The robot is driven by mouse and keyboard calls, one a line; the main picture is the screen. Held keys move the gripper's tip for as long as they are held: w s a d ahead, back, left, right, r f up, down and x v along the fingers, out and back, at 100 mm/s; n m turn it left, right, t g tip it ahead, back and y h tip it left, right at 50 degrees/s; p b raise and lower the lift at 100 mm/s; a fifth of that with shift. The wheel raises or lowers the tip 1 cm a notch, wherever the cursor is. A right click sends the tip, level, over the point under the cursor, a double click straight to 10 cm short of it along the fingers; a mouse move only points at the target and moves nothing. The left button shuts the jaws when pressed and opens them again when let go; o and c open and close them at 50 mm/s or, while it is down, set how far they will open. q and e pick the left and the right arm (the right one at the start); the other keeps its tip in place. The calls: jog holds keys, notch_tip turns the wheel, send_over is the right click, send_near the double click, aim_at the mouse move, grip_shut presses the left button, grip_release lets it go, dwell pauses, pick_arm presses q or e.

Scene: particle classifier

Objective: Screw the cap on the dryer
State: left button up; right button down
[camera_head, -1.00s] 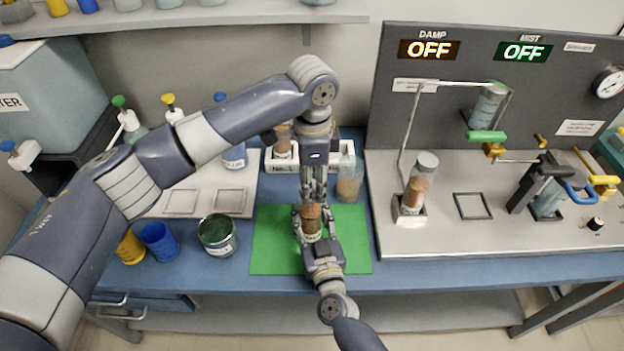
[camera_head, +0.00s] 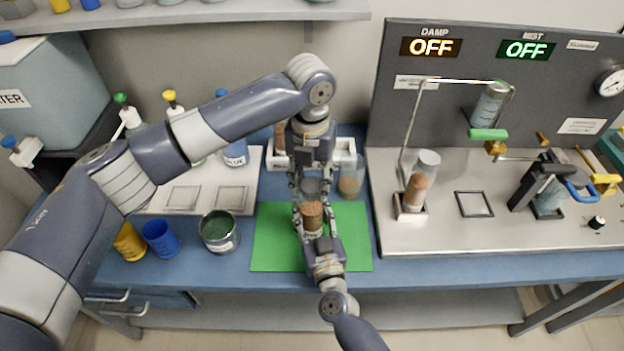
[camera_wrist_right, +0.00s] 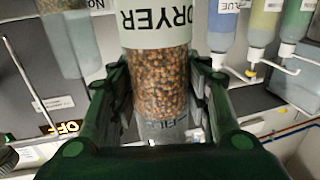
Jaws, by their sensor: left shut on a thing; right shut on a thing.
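The dryer (camera_head: 312,213) is a clear tube of brown beads with a white label. It stands upright over the green mat in the head view, and its label and beads fill the middle of the right wrist view (camera_wrist_right: 160,82). My right gripper (camera_head: 313,223) comes from the front and is shut around the dryer's body. The cap (camera_head: 311,187) shows as a small grey round piece just above the dryer's top. My left gripper (camera_head: 311,180) points down from above and is shut on the cap. I cannot tell whether the cap touches the dryer.
The green mat (camera_head: 275,245) lies under both grippers. A tin of dark green stuff (camera_head: 219,232) and blue (camera_head: 160,240) and yellow (camera_head: 129,242) cups stand left. A white rack (camera_head: 345,153) and a clear beaker (camera_head: 350,177) stand close behind. The apparatus panel (camera_head: 450,110) is right.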

pick_arm(q)
jog(key=m, duration=0.7)
jog(key=shift+w+a, duration=0.1)
jog(key=shift+w, duration=0.05)
jog(key=o, duration=0.7)
jog(key=shift+r, duration=2.3)
jog(key=shift+c, duration=0.5)
